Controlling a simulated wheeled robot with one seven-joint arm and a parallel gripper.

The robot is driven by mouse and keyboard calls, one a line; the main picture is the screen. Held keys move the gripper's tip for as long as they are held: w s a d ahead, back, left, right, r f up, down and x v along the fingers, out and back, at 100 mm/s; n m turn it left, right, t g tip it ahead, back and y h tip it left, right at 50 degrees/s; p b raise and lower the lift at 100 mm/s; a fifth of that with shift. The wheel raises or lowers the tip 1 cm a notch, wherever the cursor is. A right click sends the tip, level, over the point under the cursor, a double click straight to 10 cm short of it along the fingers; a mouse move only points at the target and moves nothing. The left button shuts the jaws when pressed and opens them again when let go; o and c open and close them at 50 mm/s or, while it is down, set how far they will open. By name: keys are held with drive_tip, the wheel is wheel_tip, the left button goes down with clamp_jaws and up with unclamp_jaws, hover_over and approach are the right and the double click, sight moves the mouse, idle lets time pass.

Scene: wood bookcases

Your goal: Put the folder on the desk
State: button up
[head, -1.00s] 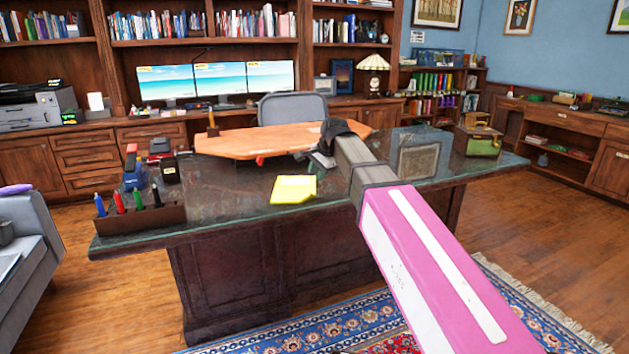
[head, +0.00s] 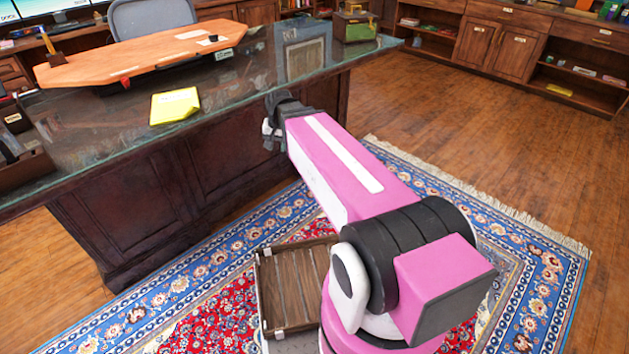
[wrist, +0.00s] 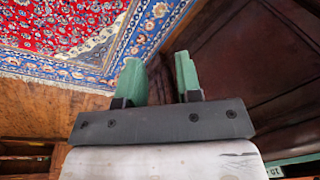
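The desk (head: 235,95) has a dark glassy top and fills the upper left of the head view. A flat yellow item (head: 174,106) lies near its front edge; it could be a folder or a notepad, I cannot tell which. No other clear folder shows. My gripper is beside the desk's front edge in the head view, its fingertips hidden there. In the wrist view my gripper (wrist: 166,65) has two green fingers apart with nothing between them. They point toward the rug and floor, with the desk's dark panel at the right.
A small green and brown box (head: 354,25) stands at the desk's right end. A slatted wooden tray (head: 296,285) is low beside my arm. The patterned rug (head: 210,300) and wood floor (head: 470,120) have free room.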

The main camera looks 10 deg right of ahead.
drive_tip(key=s+d+f+n+g+h, duration=0.1)
drive_tip(key=s+d+f+n, duration=0.1)
drive_tip(key=s+d+f, duration=0.8)
drive_tip(key=shift+s+d+n, duration=0.15)
drive_tip(key=shift+d+n, duration=0.25)
drive_tip(key=shift+d, duration=0.15)
drive_tip(key=shift+a, duration=0.1)
